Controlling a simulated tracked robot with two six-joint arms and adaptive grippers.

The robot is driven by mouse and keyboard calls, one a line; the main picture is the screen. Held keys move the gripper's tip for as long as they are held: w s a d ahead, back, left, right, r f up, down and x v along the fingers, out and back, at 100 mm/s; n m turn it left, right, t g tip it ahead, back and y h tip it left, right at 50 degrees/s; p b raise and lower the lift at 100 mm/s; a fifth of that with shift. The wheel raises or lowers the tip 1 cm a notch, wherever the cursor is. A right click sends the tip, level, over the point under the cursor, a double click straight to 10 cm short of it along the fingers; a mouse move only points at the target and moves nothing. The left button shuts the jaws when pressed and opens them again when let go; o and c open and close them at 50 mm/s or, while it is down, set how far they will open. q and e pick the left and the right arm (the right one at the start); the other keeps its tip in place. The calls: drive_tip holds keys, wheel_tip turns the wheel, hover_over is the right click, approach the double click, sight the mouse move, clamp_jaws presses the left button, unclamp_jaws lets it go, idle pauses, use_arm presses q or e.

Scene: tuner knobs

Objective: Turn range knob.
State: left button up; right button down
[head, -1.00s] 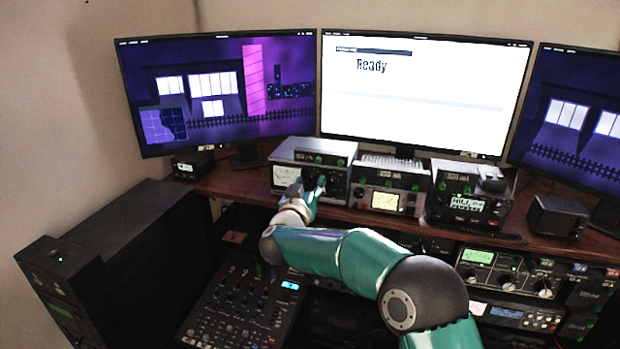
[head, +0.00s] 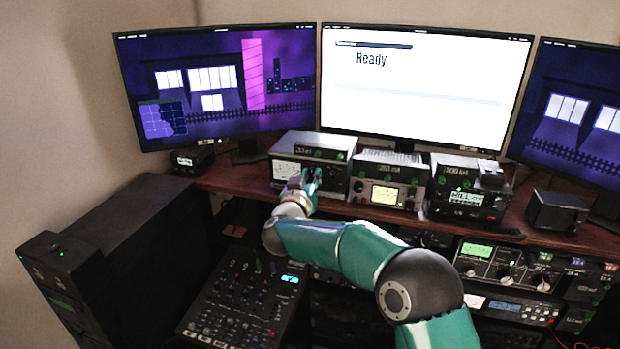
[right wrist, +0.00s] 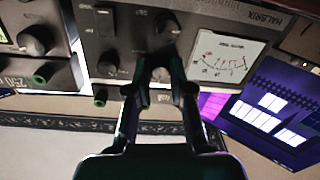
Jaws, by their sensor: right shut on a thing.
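My right gripper (head: 309,178) is at the front of the grey metered instrument (head: 338,178) at the left end of the radio row. In the right wrist view, which is upside down, its fingers (right wrist: 159,88) are shut on a dark knob (right wrist: 160,74) beside the white meter (right wrist: 228,60). The fingers hide most of this knob. Other dark knobs on the same panel are apart from the fingers: one nearby (right wrist: 166,25) and one to the left (right wrist: 108,63). I cannot read which knob is labelled range. My left gripper does not show.
A radio with a lit meter (head: 386,195) stands close to the right, then a darker radio (head: 462,200). A mixer (head: 240,305) lies below the wooden shelf. Monitors stand behind. A small black box (head: 557,212) is at the shelf's right.

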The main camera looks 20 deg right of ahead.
drive_tip(key=m+b, duration=0.3)
drive_tip(key=m, duration=0.1)
drive_tip(key=shift+a+f+m+b, duration=0.1)
drive_tip(key=shift+m+b, duration=0.2)
drive_tip(key=shift+b, duration=0.1)
drive_tip(key=shift+m+h+b, duration=0.3)
drive_tip(key=shift+m+b, duration=0.6)
drive_tip(key=shift+m, duration=0.7)
drive_tip(key=c, duration=1)
unclamp_jaws()
drive_tip(key=shift+w, duration=0.1)
drive_tip(key=v, duration=1.2)
